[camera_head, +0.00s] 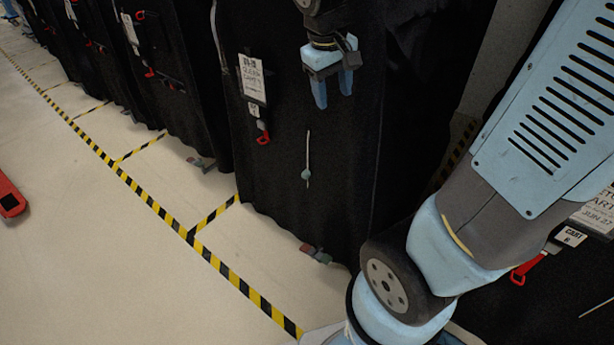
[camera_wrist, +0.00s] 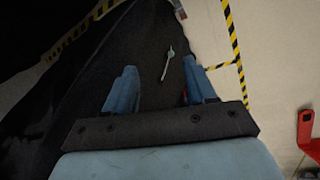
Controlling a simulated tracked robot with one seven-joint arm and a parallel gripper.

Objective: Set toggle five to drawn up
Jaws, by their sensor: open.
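A black-covered cart (camera_head: 285,210) stands in the middle of the head view. A thin pale cord (camera_head: 308,145) hangs on its front cover, with a small grey-green toggle (camera_head: 307,174) near the cord's lower end. In the wrist view the toggle (camera_wrist: 171,52) and cord show between my fingertips, farther off. My gripper (camera_head: 333,88) is open and empty, above and right of the toggle, apart from it. My fingers (camera_wrist: 160,75) point toward the cover in the wrist view. The number on this cart's small tag is too small to read.
A white label (camera_head: 252,79) and red hook (camera_head: 263,138) hang left of the cord. A cart tagged 6 (camera_head: 572,238) stands at right, partly behind my arm. More covered carts line the back left. Floor left of the striped tape (camera_head: 170,217) is mostly clear.

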